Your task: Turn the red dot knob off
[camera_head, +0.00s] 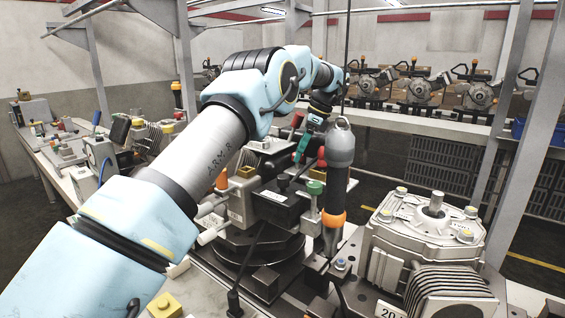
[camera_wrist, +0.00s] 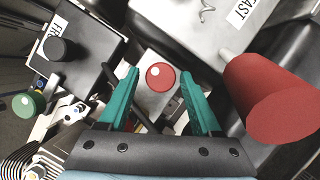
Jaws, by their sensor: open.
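The red knob with a pale dot (camera_wrist: 160,77) shows in the wrist view between the tips of my gripper's two teal fingers. My gripper (camera_wrist: 160,88) is open, with one finger on each side of the knob and visible gaps on both sides. I cannot tell whether the fingertips are level with the knob or above it. In the head view my gripper (camera_head: 302,149) points down at the fixture's far side. Red parts (camera_head: 322,157) show just right of it there, but I cannot tell which one is the dotted knob.
A large red cylinder (camera_wrist: 275,98) stands close on the right in the wrist view. A green dotted knob (camera_wrist: 26,104) and a black knob (camera_wrist: 63,49) are on the left. A hanging black tool with an orange ring (camera_head: 336,190) is right of my gripper in the head view.

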